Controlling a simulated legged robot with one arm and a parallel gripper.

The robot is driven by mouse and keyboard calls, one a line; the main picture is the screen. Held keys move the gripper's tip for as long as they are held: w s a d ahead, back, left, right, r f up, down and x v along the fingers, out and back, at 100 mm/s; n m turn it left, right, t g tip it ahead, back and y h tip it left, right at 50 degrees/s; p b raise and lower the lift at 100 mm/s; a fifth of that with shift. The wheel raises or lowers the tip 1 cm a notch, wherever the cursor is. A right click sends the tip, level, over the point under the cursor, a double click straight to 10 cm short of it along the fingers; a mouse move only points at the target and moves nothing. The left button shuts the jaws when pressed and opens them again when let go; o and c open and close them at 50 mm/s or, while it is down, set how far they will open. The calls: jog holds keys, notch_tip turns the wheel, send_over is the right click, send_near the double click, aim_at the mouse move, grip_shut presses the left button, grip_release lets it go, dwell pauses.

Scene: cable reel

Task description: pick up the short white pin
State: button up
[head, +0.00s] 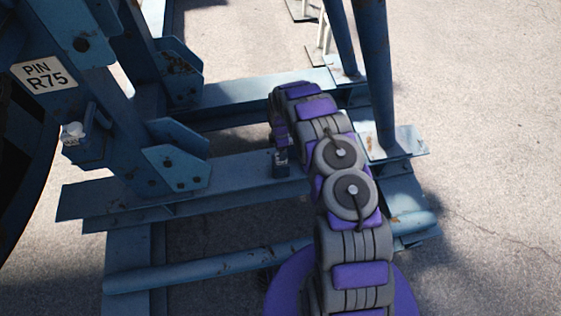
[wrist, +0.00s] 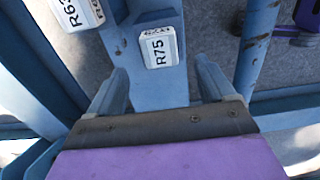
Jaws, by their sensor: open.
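In the wrist view, a white block-like piece marked R75 (wrist: 157,46) is against a blue beam. It lies between and just beyond the fingertips of my gripper (wrist: 160,76), which is open and empty. A gap shows on both sides of the block. Another white piece, marked R6 and a cut-off figure (wrist: 77,12), is at the upper left. In the head view, a small white-capped pin (head: 72,131) sits in a blue holder at the left. I cannot tell which white piece is the short pin. My arm hides most of my gripper in the head view.
A blue steel frame (head: 240,173) with crossbeams and gusset plates fills the left and middle. A sign reading PIN R75 (head: 45,75) is on an upright. A slanted blue post (head: 375,75) stands right of my arm. Open pavement (head: 480,130) lies at the right.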

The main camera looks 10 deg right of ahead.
aim_at(281, 163)
jog(key=shift+f+b, duration=0.75)
jog(key=shift+f, duration=1.65)
jog(key=shift+f, duration=0.3)
grip_shut()
